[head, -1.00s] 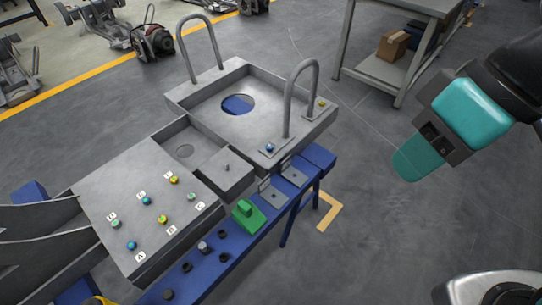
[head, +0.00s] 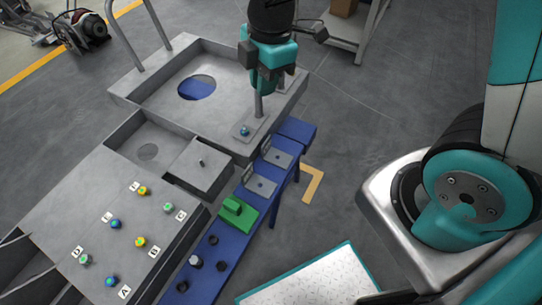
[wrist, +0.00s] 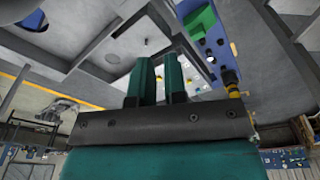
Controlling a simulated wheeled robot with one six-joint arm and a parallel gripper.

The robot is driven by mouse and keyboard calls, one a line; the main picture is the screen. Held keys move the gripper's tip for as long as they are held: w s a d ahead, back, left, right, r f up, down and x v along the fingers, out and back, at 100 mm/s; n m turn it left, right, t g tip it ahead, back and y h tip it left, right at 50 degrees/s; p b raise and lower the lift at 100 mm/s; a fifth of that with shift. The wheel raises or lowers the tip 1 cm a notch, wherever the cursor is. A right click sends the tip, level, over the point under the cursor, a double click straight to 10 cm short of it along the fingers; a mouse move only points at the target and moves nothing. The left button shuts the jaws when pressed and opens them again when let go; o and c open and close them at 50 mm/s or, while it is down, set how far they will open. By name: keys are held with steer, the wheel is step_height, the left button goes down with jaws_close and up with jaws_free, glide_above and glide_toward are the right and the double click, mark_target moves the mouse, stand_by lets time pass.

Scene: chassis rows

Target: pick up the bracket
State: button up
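The bracket appears to be the green stepped piece (head: 238,212) lying on the blue rail in the head view. It also shows as a green shape near the top of the wrist view (wrist: 200,21). My gripper (head: 263,86) points down in front of the tray-like grey housing, beyond and above the green piece and apart from it. In the wrist view its two teal fingers (wrist: 160,80) stand a narrow gap apart, with nothing visible between them.
The blue rail (head: 226,244) also carries dark knobs and grey plates (head: 261,186). A grey panel (head: 80,222) with coloured buttons lies left of it. A tall hoop handle (head: 146,32) rises from the housing. Open floor (head: 350,130) lies to the right.

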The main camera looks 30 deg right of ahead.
steer(key=w+d+f+n+h+b, duration=0.1)
steer(key=w+f+n, duration=0.1)
steer(key=f+n, duration=0.15)
steer(key=w+d+f+n, duration=0.1)
steer(key=w+f+n, duration=0.1)
steer(key=f, duration=0.3)
glide_toward(265, 143)
steer(key=f, duration=0.5)
steer(key=shift+w+d+f, duration=0.15)
steer(key=shift+w+d, duration=0.05)
steer(key=shift+w, duration=0.05)
steer(key=shift+a+f, duration=0.1)
steer(key=shift+f, duration=2.85)
jaws_close()
steer(key=shift+r, duration=0.15)
